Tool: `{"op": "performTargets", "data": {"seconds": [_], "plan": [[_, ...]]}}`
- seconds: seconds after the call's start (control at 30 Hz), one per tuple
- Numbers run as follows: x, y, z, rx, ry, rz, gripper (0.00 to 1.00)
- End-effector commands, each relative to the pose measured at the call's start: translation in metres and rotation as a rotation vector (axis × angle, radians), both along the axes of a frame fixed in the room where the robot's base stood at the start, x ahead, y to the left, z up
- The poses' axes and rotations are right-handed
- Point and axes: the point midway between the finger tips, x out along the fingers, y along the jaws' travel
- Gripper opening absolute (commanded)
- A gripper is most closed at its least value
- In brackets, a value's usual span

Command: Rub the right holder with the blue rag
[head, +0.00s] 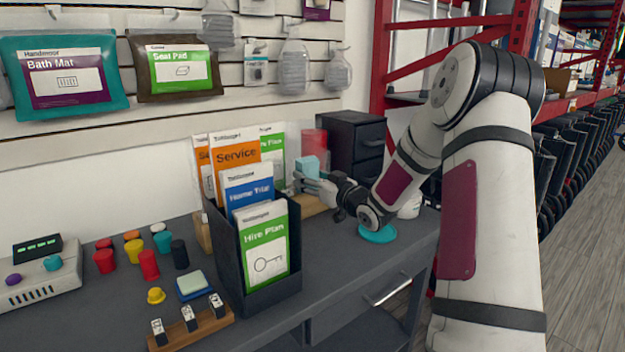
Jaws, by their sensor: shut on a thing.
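My gripper (312,184) is shut on a light blue block-like thing, which looks like the blue rag (308,165). It is raised above the back of the grey counter, to the right of the leaflets. A dark stepped holder (272,296) stands at the middle of the counter with blue and green leaflets in it. Behind it stand orange and green leaflets, with wooden parts showing at the left (203,233) and under my gripper (314,204). The dark holder hides most of what bears them. I cannot tell whether the rag touches anything.
A red cylinder (313,143) and a black drawer unit (355,140) stand behind my gripper. A teal disc (377,234) lies below my forearm. Coloured pieces, a sponge-like pad (193,285) and a wooden strip (190,331) with tags occupy the left counter. The right front counter is clear.

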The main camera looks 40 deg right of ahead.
Motion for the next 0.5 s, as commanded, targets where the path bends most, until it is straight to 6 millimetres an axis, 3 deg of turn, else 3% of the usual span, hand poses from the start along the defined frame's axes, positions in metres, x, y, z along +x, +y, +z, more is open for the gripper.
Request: {"op": "performTargets", "data": {"seconds": [0.5], "plan": [[0.0095, 0.0, 0.0003, 0.0, -0.001, 0.0, 0.31]]}}
